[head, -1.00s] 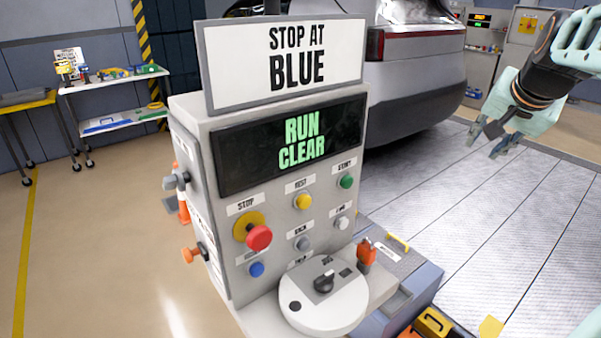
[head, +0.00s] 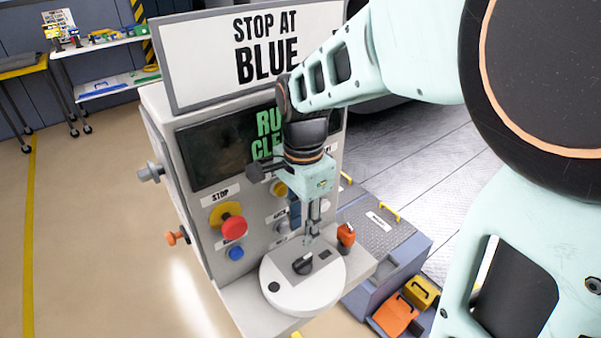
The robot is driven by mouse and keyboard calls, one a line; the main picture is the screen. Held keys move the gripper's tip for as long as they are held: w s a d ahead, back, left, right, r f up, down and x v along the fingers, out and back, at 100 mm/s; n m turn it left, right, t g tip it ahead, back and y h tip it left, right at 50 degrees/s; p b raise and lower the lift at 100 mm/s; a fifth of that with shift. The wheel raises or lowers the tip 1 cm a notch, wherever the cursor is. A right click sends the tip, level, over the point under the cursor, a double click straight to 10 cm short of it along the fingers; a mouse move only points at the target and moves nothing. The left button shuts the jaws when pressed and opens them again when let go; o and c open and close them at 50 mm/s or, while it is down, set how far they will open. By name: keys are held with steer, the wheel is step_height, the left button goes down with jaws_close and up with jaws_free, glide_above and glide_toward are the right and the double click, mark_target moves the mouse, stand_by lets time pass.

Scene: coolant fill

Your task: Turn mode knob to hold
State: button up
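The mode knob (head: 302,266) is a small dark knob on a grey plate, on top of the round white disc (head: 325,289) at the foot of the console. My gripper (head: 311,238) points down just above and behind the knob, its fingers looking close together. I cannot tell whether the fingertips touch the knob or how far apart they are. The labels around the knob are too small to read. The console screen (head: 215,155) shows green text, now partly hidden by my arm.
A red stop button (head: 233,227) and a blue button (head: 236,253) sit on the panel left of my gripper. An orange item (head: 346,235) stands right of the disc. A sign (head: 190,60) reading "STOP AT BLUE" tops the console. Floor at left is clear.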

mark_target(303, 259)
step_height(303, 259, down, 10)
steer(key=shift+f, duration=0.1)
steer(key=shift+c, duration=0.6)
jaws_close()
